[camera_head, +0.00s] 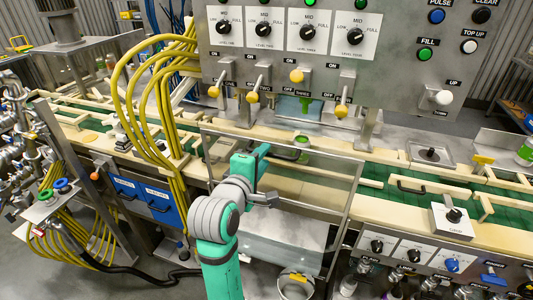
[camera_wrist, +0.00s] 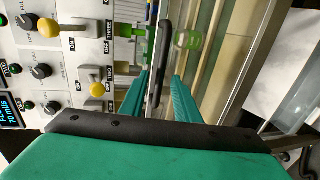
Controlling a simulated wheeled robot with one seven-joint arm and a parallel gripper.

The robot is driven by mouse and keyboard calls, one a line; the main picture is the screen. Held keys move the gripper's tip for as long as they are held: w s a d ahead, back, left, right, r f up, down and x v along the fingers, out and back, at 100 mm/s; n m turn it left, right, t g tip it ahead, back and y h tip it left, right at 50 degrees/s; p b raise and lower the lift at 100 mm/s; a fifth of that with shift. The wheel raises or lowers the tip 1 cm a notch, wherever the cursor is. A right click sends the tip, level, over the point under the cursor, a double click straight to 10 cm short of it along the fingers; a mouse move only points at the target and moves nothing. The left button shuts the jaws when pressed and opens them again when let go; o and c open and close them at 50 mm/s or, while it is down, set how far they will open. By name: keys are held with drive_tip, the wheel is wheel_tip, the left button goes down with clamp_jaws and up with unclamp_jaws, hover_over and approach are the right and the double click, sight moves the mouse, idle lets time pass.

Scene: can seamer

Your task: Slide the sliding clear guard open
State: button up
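The sliding clear guard (camera_head: 318,180) is a see-through panel in a metal frame on the front of the machine, below the valve panel. Its black bar handle (camera_head: 286,154) is at the upper part of the panel; it also shows in the wrist view (camera_wrist: 163,45). My teal gripper (camera_head: 266,152) is at the handle's left end. In the wrist view, my gripper's two fingers (camera_wrist: 160,85) are apart, with the near part of the handle between them. A gap shows between the handle and the right finger. Contact with the left finger is unclear.
A green-topped container (camera_head: 301,140) stands behind the guard. Valve levers with yellow knobs (camera_head: 296,76) hang above it. Yellow hoses (camera_head: 150,90) run down at left. A switch box (camera_head: 452,222) sits on the conveyor frame at right. A bucket (camera_head: 296,284) is below.

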drive_tip(key=shift+x, duration=1.6)
clamp_jaws()
drive_tip(key=shift+f, duration=0.1)
